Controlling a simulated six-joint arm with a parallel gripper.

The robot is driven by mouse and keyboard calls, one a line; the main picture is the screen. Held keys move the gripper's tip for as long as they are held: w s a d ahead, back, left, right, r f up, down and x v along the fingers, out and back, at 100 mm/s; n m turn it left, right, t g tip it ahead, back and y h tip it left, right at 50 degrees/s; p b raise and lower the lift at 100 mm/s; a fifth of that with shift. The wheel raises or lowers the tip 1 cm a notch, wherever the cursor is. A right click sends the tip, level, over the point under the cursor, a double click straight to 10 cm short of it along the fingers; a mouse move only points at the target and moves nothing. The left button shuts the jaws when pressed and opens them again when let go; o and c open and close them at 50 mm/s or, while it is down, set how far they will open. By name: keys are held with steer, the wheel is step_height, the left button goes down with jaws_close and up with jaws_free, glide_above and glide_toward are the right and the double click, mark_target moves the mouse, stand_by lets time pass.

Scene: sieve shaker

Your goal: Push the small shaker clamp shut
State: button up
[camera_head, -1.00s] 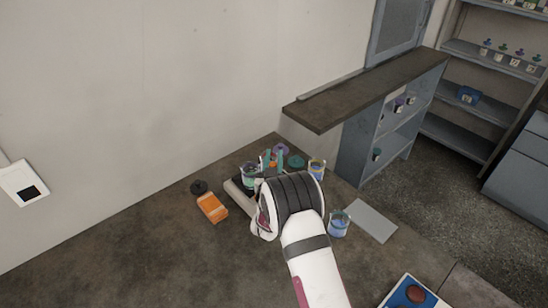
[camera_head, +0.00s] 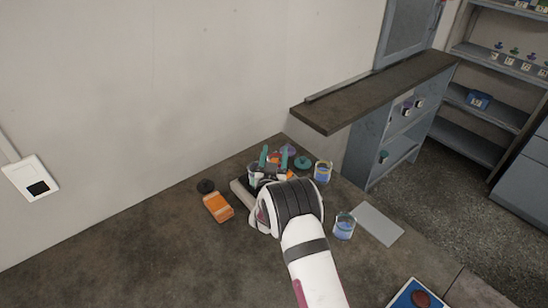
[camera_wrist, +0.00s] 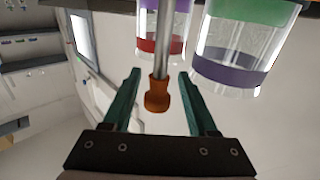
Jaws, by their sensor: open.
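The small shaker (camera_head: 240,190) stands on the bench, its pale base largely hidden behind my arm. In the wrist view, a metal rod with an orange tip (camera_wrist: 158,96), seemingly the clamp's handle, lies between the two teal fingers of my gripper (camera_wrist: 158,74). The fingers are apart, with a visible gap on each side of the tip. In the head view my gripper (camera_head: 274,156) is over the shaker. The clamp's hinge and latch are hidden, so its position cannot be told.
Clear containers with coloured bands (camera_wrist: 230,60) are close beside the rod. An orange device (camera_head: 217,207) lies left of the shaker. The left bench is clear.

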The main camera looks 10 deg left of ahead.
steer(key=s, duration=1.5)
steer(key=shift+s, duration=0.4)
steer(key=s+d+r+m+g+y, duration=0.1)
steer(key=s+d+r+m+g, duration=0.2)
steer(key=d+r+m+g, duration=0.25)
steer(key=s+d+r+g, duration=0.1)
steer(key=s+g, duration=0.3)
steer(key=s, duration=0.6)
steer(key=s+d+r+g, duration=0.1)
steer(key=s+d+g, duration=0.3)
steer(key=s, duration=0.7)
steer(key=s+d+r+g, duration=0.1)
steer(key=s+d+g, duration=0.2)
steer(key=s, duration=0.7)
steer(key=shift+s+r+g+y, duration=0.2)
steer(key=shift+g+y, duration=0.2)
steer(key=shift+g, duration=0.45)
